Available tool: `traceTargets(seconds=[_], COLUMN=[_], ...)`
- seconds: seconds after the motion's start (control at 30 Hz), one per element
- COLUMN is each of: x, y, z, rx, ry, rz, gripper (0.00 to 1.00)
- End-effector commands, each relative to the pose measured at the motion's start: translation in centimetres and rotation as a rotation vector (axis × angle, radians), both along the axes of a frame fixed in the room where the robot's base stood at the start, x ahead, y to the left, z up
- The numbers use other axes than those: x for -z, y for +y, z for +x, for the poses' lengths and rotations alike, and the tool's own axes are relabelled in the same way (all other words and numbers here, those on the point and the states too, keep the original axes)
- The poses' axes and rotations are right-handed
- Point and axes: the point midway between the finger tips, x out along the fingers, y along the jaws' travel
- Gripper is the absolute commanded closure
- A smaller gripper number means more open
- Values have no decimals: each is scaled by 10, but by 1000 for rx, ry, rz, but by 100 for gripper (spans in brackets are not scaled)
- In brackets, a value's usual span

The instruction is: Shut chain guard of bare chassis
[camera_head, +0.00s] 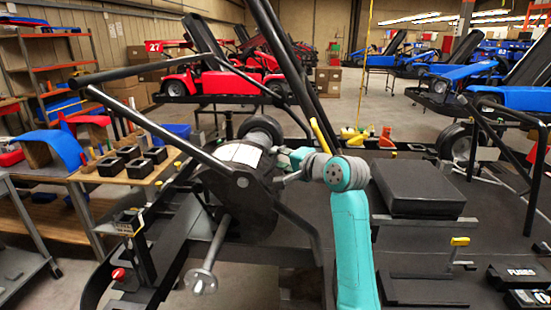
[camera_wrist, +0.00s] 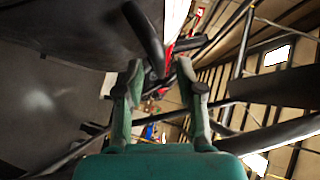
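In the head view the bare chassis (camera_head: 328,262) fills the foreground, a dark frame with tubes and a flat deck. A large dark rounded panel (camera_head: 232,215) stands at its left side and may be the chain guard; I cannot tell for certain how far it stands open. My gripper (camera_head: 284,158) is beside the panel's upper right, partly hidden by my teal wrist. In the wrist view my gripper (camera_wrist: 160,72) has its fingers apart. A dark tube (camera_wrist: 146,38) reaches down between or just beyond the fingertips; contact cannot be told. A dark grey surface (camera_wrist: 50,95) fills the left.
A wooden bench (camera_head: 120,178) with black bins stands at the left. A black box (camera_head: 425,188) lies on the deck to the right, with a yellow-handled lever (camera_head: 459,242) nearby. Long dark bars (camera_head: 160,130) cross the space left of my arm. A red kart (camera_head: 225,82) stands behind.

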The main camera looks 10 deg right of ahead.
Motion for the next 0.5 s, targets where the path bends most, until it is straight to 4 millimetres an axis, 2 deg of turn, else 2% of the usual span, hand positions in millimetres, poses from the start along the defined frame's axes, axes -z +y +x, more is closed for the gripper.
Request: traceTargets(seconds=[0.3, 0.5], x=[-13, -18], y=[-27, -37], z=[-56, -77], rx=[3, 2], ry=[-1, -1], rz=[-1, -1], gripper=[63, 63])
